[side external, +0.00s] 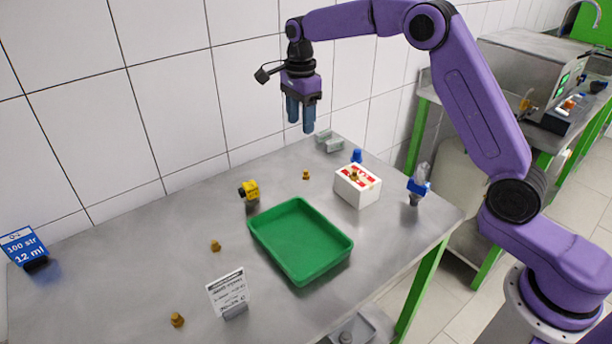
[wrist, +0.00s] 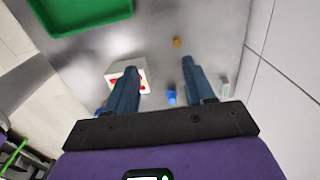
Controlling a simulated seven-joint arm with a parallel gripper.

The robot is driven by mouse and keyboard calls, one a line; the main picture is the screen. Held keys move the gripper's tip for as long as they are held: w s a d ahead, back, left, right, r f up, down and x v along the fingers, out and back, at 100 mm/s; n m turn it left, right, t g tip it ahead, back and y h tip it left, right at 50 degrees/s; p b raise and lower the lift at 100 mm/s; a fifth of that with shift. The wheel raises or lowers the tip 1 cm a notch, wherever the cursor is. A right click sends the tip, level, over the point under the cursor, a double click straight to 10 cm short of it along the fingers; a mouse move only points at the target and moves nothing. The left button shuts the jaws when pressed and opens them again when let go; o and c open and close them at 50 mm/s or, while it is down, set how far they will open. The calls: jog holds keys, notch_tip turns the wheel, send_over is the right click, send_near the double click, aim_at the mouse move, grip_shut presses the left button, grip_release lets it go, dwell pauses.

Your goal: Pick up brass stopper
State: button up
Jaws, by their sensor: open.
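Several small brass stoppers are on the grey steel table. One stopper (side external: 306,175) stands at the back, and it also shows in the wrist view (wrist: 177,42), beyond my fingertips. Another stopper (side external: 215,246) is left of the green tray, and a third (side external: 177,320) is near the front left. One more brass piece (side external: 354,175) sits on top of a white box. My gripper (side external: 301,126) points down, open and empty, well above the back of the table. In the wrist view its blue fingers (wrist: 158,66) are apart, and one partly covers the white box.
A green tray (side external: 259,245) lies mid-table. Around it are the white box (side external: 352,194), a yellow part (side external: 250,190), a blue part (side external: 356,156), grey blocks (side external: 328,140), a blue-capped fitting (side external: 417,187) and a label stand (side external: 228,292). A tiled wall runs behind. The left table is mostly clear.

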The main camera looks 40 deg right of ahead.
aim_at(306, 171)
jog(key=w+d+f+m, duration=0.2)
jog(key=w+d+m, duration=0.2)
jog(key=m, duration=0.1)
jog(key=f, duration=1.7)
jog(key=shift+s+d, duration=0.1)
jog(key=shift+s, duration=0.15)
grip_shut()
